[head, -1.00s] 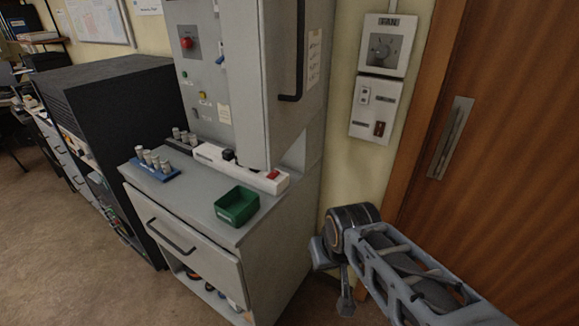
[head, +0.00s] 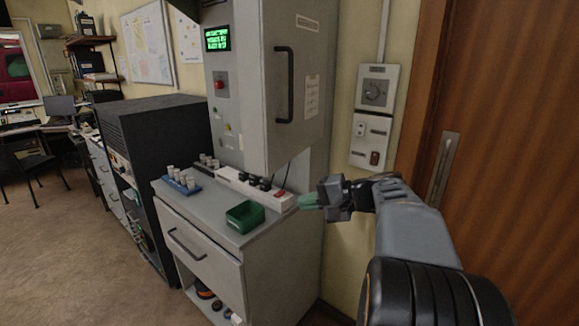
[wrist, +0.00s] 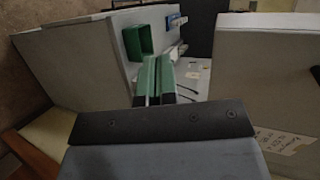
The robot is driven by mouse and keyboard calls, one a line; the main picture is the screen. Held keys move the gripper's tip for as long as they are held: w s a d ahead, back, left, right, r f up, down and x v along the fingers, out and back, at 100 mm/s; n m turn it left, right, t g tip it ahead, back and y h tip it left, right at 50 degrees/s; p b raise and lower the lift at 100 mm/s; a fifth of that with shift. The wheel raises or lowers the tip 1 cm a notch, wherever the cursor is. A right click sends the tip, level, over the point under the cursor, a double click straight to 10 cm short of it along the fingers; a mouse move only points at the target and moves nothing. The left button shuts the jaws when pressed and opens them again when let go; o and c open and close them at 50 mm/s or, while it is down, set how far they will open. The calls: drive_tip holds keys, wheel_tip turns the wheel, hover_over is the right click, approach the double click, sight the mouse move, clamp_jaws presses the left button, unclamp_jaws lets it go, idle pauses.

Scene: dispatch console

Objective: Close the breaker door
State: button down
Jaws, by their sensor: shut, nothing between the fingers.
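The breaker door (head: 263,60) is a grey panel with a black bar handle (head: 284,85) and paper labels, on the upper part of the grey console. It stands swung out from the console front, above the worktop. In the wrist view the grey panel at the right (wrist: 255,70), with a paper label, looks like this door. My gripper (head: 308,201) is in front of the console's right side, below and to the right of the door's lower edge. Its green fingers (wrist: 156,80) are together and hold nothing. It appears apart from the door. The hinge is not clear.
The worktop (head: 222,213) holds a green bin (head: 245,216), a white power strip (head: 279,198) and a blue rack (head: 181,180) with small cylinders. A wall switch panel (head: 371,140) and wooden door (head: 490,120) are at the right. Open floor lies at the left.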

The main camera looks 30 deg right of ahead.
drive_tip(key=d+r+m+t, duration=0.1)
drive_tip(key=d+r+t, duration=0.35)
drive_tip(key=d, duration=0.35)
drive_tip(key=p, duration=0.3)
approach(282, 160)
drive_tip(key=shift+y, duration=0.4)
drive_tip(key=x, duration=0.6)
drive_tip(key=shift+w+d+f, duration=0.15)
drive_tip(key=shift+f, duration=0.1)
drive_tip(key=shift+w+a, duration=0.4)
drive_tip(key=shift+w, duration=0.2)
drive_tip(key=shift+f, duration=0.1)
